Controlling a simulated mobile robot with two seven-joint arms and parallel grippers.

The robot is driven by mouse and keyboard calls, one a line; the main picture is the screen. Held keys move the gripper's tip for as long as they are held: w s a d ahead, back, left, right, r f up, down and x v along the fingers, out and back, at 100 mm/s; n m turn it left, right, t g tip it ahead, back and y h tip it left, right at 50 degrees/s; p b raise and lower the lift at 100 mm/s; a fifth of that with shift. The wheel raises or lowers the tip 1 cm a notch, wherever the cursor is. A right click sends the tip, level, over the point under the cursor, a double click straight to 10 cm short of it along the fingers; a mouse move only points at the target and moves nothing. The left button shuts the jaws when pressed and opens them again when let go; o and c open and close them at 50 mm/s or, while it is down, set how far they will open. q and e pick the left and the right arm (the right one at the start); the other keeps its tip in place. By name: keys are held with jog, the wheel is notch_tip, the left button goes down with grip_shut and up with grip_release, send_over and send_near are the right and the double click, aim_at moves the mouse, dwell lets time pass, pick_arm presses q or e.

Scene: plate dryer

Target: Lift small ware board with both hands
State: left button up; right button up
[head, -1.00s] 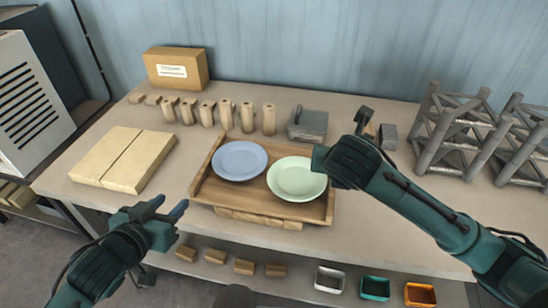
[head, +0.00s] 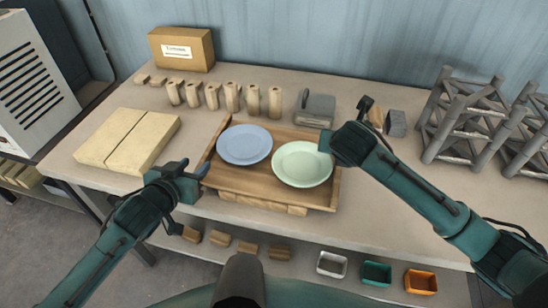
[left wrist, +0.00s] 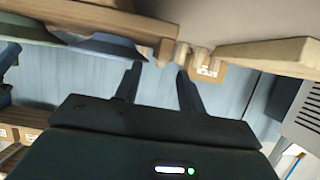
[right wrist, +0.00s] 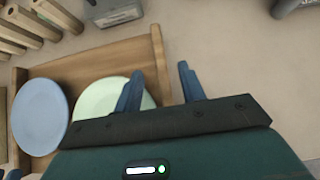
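The small ware board (head: 232,181) is a wooden tray with raised sides, lying near the table's front edge. A blue plate (head: 244,144) and a pale green plate (head: 302,164) lie on it. My left gripper (head: 193,168) is open and empty, close to the board's left end and apart from it. The board's side also shows in the left wrist view (left wrist: 100,17). My right gripper hangs over the board's right end; in the right wrist view its fingers (right wrist: 160,88) are apart, with the board's end wall (right wrist: 160,65) near them.
Tan boards (head: 128,140) lie left of the tray. Several wooden cylinders (head: 232,97), a cardboard box (head: 181,49) and a grey block (head: 315,109) stand behind. Grey lattice frames (head: 465,115) stand at right. A lower shelf holds small blocks and colored bins (head: 376,273).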

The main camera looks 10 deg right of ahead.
aim_at(203, 157)
pick_arm(q)
jog(key=shift+x, duration=2.75)
pick_arm(e)
jog(key=shift+x, duration=2.75)
pick_arm(q)
grip_shut()
pick_arm(e)
grip_shut()
